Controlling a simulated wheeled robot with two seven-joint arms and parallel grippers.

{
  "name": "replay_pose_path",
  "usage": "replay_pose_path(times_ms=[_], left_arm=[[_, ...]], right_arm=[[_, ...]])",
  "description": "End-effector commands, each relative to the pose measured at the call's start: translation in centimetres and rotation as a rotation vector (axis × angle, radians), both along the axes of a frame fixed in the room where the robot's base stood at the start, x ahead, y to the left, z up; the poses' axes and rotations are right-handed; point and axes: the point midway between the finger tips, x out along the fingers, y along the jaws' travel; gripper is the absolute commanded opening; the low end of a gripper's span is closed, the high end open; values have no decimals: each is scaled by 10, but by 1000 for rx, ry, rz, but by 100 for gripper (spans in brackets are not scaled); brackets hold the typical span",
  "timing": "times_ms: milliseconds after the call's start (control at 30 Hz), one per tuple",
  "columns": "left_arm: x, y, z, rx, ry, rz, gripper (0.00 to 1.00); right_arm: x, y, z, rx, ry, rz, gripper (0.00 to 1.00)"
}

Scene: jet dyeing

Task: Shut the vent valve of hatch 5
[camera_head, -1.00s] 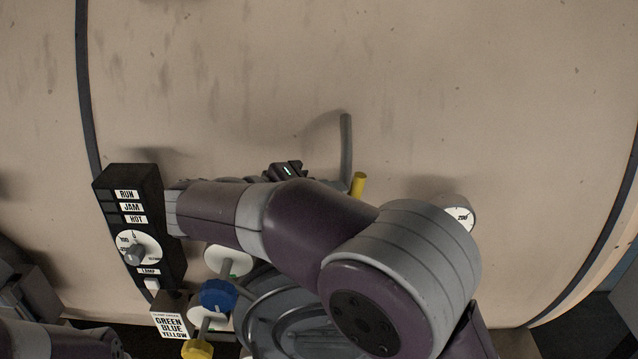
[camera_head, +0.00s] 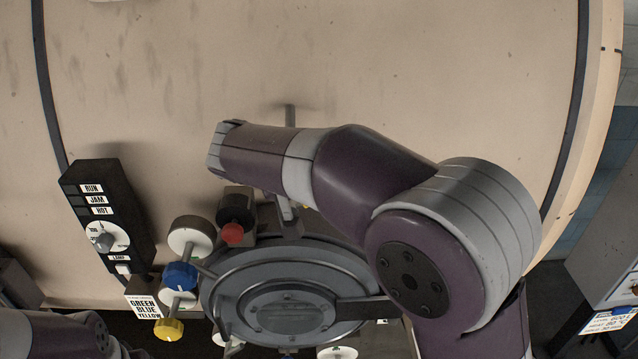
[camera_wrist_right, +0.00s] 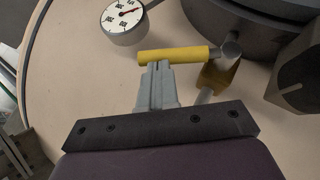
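The vent valve's yellow handle (camera_wrist_right: 172,54) lies nearly level in the right wrist view, running left from a grey stem (camera_wrist_right: 231,45). A second yellow piece (camera_wrist_right: 218,76) sits below the stem. My right gripper (camera_wrist_right: 157,68) has its fingers together, with the tips at the near side of the handle; no part of the handle shows between them. Whether they touch it is hard to tell. A grey pipe (camera_head: 290,116) rises behind the forearm. My left gripper is out of view. No hatch number is readable.
The round hatch lid (camera_head: 225,290) is below my right forearm. A red knob (camera_head: 232,233), blue knob (camera_head: 180,276) and yellow knob (camera_head: 168,328) stand to its left. A control panel (camera_head: 105,215) is further left. A dial gauge (camera_wrist_right: 124,20) is near the handle's free end.

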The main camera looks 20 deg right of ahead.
Motion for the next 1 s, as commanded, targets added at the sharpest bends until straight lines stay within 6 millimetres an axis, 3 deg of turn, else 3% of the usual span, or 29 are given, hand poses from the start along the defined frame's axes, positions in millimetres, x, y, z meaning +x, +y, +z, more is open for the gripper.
replay_pose_path(times_ms=[433,1000], left_arm=[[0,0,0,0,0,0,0],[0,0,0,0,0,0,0]], right_arm=[[0,-20,-20,-4,2,0,0],[-2,-27,-32,-4,2,0,0]])
